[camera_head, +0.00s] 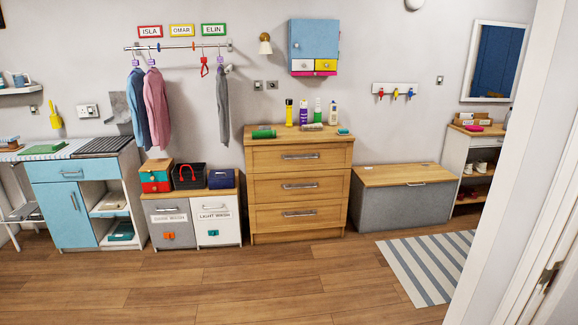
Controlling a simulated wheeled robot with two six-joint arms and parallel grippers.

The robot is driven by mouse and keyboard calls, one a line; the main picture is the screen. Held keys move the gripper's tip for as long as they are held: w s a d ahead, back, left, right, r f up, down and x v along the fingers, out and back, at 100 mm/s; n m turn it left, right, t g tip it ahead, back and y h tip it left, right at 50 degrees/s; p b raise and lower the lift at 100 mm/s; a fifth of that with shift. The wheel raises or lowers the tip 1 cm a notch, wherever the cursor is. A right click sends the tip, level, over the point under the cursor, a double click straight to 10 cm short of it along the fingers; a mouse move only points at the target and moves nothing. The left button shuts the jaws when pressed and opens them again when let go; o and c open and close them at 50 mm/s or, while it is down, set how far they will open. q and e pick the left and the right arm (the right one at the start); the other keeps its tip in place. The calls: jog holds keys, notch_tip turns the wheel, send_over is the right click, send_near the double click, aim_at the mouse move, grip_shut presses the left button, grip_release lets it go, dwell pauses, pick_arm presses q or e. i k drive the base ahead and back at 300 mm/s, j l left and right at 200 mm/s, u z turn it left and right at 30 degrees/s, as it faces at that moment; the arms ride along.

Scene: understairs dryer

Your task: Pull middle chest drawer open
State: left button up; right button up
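A wooden chest (345,160) with three stacked drawers stands against the back wall near the middle of the head view. Its middle drawer (270,190) has a horizontal silver bar handle (300,186) and looks shut, flush with the drawers above and below. The top drawer (270,160) and bottom drawer (270,218) also look shut. Neither of my grippers shows in the view, so nothing of mine is at the chest.
Wooden floor (270,285) is clear before the chest. Bottles stand on its top. Laundry bins (170,228) stand at its left and a grey storage bench (405,205) at its right. A striped rug (435,262) and a white door frame (515,170) lie further right.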

aim_at(291, 186)
jog(key=i+z, duration=0.3)
jog(key=i, duration=1.7)
